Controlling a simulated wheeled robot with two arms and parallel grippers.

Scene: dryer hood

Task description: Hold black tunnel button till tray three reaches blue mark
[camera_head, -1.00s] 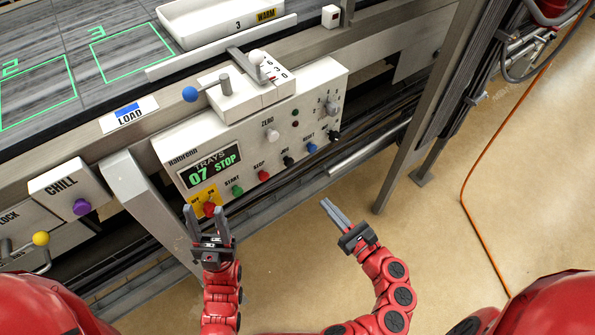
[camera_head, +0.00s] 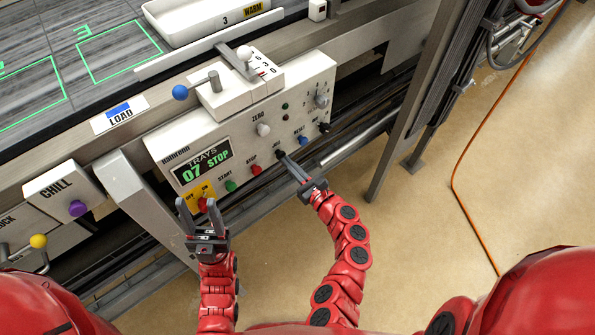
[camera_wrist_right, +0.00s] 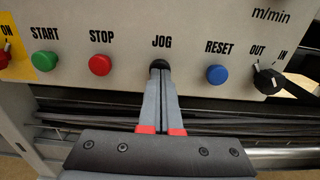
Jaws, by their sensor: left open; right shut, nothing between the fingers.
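The black JOG button (camera_wrist_right: 160,66) is on the white control panel. My right gripper (camera_head: 281,157) is shut and empty, its fingertips at the button and partly covering it; I cannot tell whether it is pressed in. The closed fingers also show in the right wrist view (camera_wrist_right: 160,74). My left gripper (camera_head: 198,207) is open and empty, in front of the panel's lower left corner near a red knob on a yellow plate. A white tray marked 3 and WARM (camera_head: 200,33) is on the belt at the top. The blue mark (camera_head: 123,112) is on the LOAD label, left of the tray.
The display (camera_head: 203,160) reads TRAYS 07 STOP. Red STOP (camera_wrist_right: 100,65) and green START (camera_wrist_right: 46,61) buttons are left of JOG; blue RESET (camera_wrist_right: 217,75) is right. A metal post (camera_head: 405,110) rises at right.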

